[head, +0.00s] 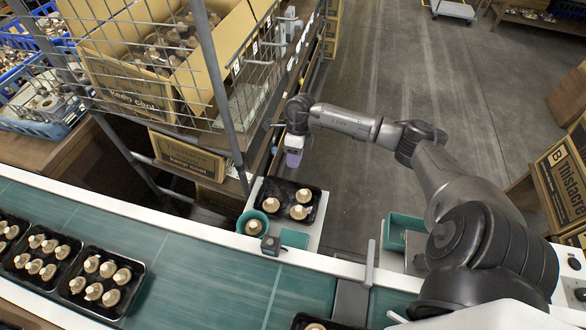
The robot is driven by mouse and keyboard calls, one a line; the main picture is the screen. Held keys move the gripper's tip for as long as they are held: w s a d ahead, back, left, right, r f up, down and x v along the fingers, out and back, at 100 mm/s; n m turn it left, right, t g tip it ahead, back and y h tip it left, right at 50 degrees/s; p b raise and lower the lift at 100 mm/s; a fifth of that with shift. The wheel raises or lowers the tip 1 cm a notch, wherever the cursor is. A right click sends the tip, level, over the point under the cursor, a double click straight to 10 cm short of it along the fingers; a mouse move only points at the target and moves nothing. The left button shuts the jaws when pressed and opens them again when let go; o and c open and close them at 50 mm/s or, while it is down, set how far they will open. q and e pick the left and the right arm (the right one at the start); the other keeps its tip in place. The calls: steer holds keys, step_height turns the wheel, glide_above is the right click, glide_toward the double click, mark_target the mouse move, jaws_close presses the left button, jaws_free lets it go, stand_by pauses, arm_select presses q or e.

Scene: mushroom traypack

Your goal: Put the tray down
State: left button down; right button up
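A black tray (285,187) with a few pale mushrooms in it lies on a white stand (312,235) beside the conveyor's far edge. My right gripper (293,160) hangs from the arm that comes in from the right. It appears just behind the tray's far edge, with a pale purple part at its lower end. Its fingers are too small to make out, and I cannot tell whether it touches the tray. My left gripper is not in view.
Filled black trays (76,292) stand on the green conveyor (190,275) at left; another tray (300,319) shows at the bottom edge. A teal bowl (243,229) with a mushroom adjoins the stand. A wire rack (222,110) with cardboard boxes (130,88) rises behind. The conveyor's middle is clear.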

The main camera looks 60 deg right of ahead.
steer(key=v, duration=0.5)
steer(key=shift+r+p, duration=0.3)
steer(key=shift+p, duration=0.05)
stand_by(0.3)
